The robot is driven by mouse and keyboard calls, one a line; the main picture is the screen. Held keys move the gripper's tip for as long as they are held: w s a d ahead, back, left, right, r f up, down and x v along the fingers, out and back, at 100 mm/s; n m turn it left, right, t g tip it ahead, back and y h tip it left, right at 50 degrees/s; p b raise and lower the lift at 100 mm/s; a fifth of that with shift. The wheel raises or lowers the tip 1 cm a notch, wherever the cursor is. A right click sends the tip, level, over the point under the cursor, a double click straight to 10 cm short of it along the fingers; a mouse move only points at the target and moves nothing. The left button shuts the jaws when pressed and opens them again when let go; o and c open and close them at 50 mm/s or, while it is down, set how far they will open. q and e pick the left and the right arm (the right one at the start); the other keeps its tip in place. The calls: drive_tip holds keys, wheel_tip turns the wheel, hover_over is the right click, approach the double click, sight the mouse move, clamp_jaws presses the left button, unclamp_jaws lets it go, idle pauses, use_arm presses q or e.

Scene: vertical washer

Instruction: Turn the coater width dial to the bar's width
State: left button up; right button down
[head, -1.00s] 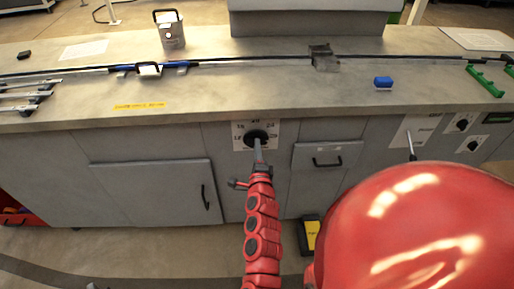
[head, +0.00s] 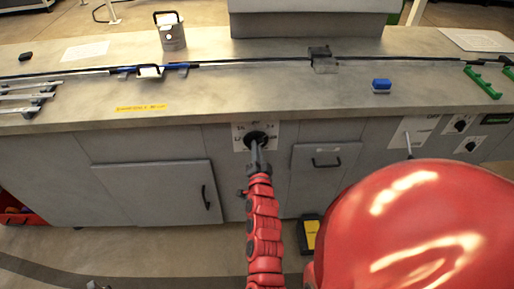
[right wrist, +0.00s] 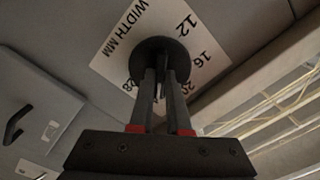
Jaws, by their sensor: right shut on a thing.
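The round black width dial (head: 255,137) sits on a white plate on the front of the bench. In the right wrist view, the dial (right wrist: 153,46) has a plate (right wrist: 121,33) marked "WIDTH MM" with 12, 16, 20 and 28 readable around it. My right gripper (head: 256,147) reaches up to the dial. In the right wrist view, the fingers of that gripper (right wrist: 161,76) are shut on the dial's grip, which is mostly hidden between them. A long thin dark bar (head: 245,63) lies along the bench top. My left gripper is not recognisable in view.
A drawer (head: 322,164) is right of the dial and a cabinet door (head: 150,190) is left. A lever (head: 408,145) sticks out further right. A blue block (head: 381,85), green brackets (head: 483,84) and a grey canister (head: 170,33) stand on the bench top.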

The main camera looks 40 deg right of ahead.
drive_tip(key=shift+f+n+b, duration=0.15)
drive_tip(key=shift+n+b, duration=2.65)
drive_tip(key=shift+n, duration=7.2)
drive_tip(key=c, duration=0.9)
unclamp_jaws()
